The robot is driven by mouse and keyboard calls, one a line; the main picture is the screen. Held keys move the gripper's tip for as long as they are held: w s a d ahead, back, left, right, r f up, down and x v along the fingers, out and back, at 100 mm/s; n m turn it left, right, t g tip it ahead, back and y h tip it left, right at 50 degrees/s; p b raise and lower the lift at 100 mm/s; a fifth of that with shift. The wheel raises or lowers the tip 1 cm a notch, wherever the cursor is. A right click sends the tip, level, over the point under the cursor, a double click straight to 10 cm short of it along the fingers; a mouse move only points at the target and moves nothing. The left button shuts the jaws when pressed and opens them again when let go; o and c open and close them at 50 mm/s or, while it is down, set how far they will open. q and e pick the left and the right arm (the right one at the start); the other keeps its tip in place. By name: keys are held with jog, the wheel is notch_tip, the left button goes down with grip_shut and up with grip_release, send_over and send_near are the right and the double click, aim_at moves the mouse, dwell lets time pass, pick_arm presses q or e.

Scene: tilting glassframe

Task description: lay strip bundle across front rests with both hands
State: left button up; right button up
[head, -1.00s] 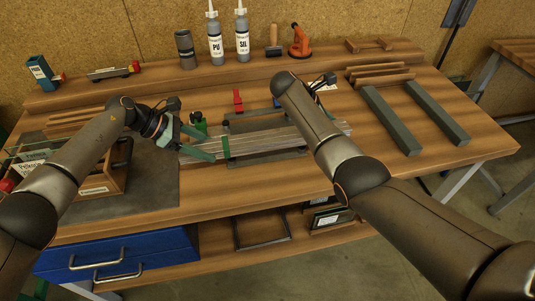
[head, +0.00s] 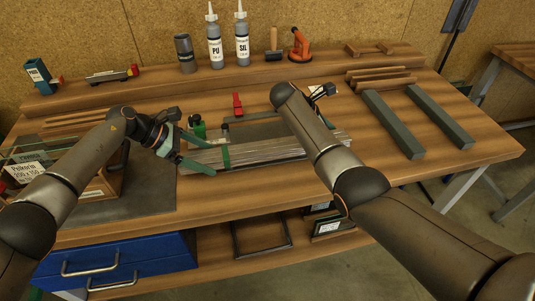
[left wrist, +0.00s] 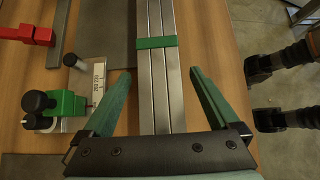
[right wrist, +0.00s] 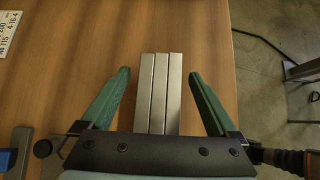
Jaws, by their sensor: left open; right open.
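The strip bundle (head: 265,152), several pale grey strips with a green band (head: 226,156), lies lengthwise left to right near the bench front. My left gripper (head: 211,157) is open around its left part; in the left wrist view the bundle (left wrist: 160,85) runs between the spread fingers (left wrist: 160,73), apart from both. My right gripper (right wrist: 160,73) is open around the right end, with a gap on each side of the bundle (right wrist: 160,95).
A green-and-black clamp (left wrist: 65,108) and a red block (head: 237,103) stand behind the bundle. Two grey-green bars (head: 437,116) lie at right. A glass-sided box (head: 98,185) stands at left. Bottles (head: 214,42) line the back shelf. The front bench strip is clear.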

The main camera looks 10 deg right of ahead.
jog(key=shift+a+r, duration=0.15)
jog(key=v, duration=1.1)
jog(key=shift+a+r, duration=0.2)
jog(key=shift+r, duration=0.05)
pick_arm(q)
jog(key=v, duration=1.2)
